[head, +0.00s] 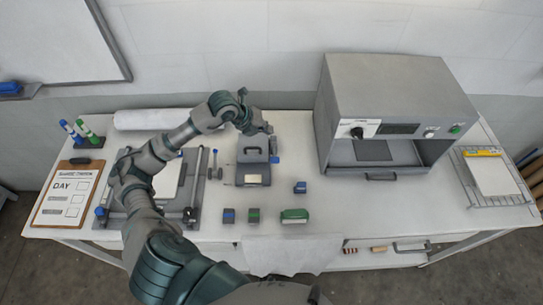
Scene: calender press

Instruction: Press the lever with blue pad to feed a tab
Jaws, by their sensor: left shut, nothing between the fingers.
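My left arm reaches in from the bottom and bends over the table. My left gripper (265,129) is shut and empty, at the back edge of the device, up and left of the blue pad. I cannot tell its height above the device. No tab can be made out. My right gripper is out of view.
A large grey press box (385,80) stands to the right. A framed flat press (193,180) lies left, partly behind my arm. A clipboard (70,194) lies far left, a wire rack (490,176) far right.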

